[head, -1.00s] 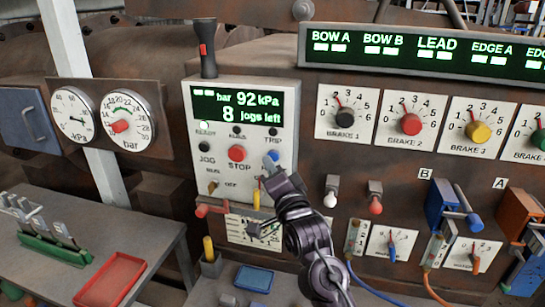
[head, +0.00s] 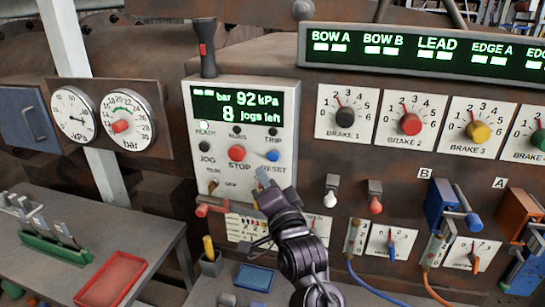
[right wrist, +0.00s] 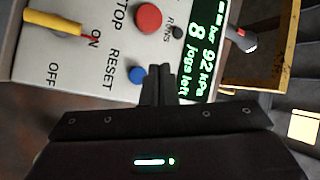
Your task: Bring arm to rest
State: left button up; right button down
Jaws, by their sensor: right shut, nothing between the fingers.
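My right gripper (head: 262,180) is shut and empty in front of the lower right of the white control box (head: 188,120). Its closed fingers also show in the right wrist view (right wrist: 158,88), apart from the buttons as far as I can tell. The blue RESET button (head: 272,156) is just above the fingertips in the head view, and it also shows in the right wrist view (right wrist: 137,74). The red STOP button (head: 237,153) and black JOG button (head: 204,147) are clear. The display (head: 237,105) reads 92 kPa and 8 jogs left. My left gripper is not in view.
A yellow ON/OFF lever (right wrist: 38,22) stands near the fingers. White (head: 331,192) and red (head: 375,197) levers stick out to the right. A red tray (head: 112,279) lies on the left table. A blue tray (head: 255,278) lies below my right arm.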

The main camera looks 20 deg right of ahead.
dwell(0.5)
jog(key=s+f+n+g, duration=0.4)
jog(key=s+f+g, duration=0.1)
jog(key=f, duration=0.4)
jog(key=s+f+n+g, duration=0.4)
jog(key=s+f, duration=0.1)
jog(key=f, duration=0.4)
jog(key=s+d+f+n+g, duration=0.1)
jog(key=s+f+n+g, duration=0.25)
jog(key=s, duration=0.45)
jog(key=s+d+f+n+g, duration=0.2)
jog(key=s+f+g, duration=0.25)
jog(key=s, duration=0.35)
notch_tip(320, 180, down, 34)
jog(key=s+f+g+b, duration=0.1)
jog(key=s+b, duration=0.2)
jog(key=s+d+f+g+b, duration=0.1)
jog(key=s+d+f+b, duration=0.1)
jog(key=s+f, duration=1.6)
jog(key=shift+s+d+f+n+h, duration=0.3)
jog(key=shift+d+f+n+h, duration=0.1)
jog(key=shift+d, duration=0.2)
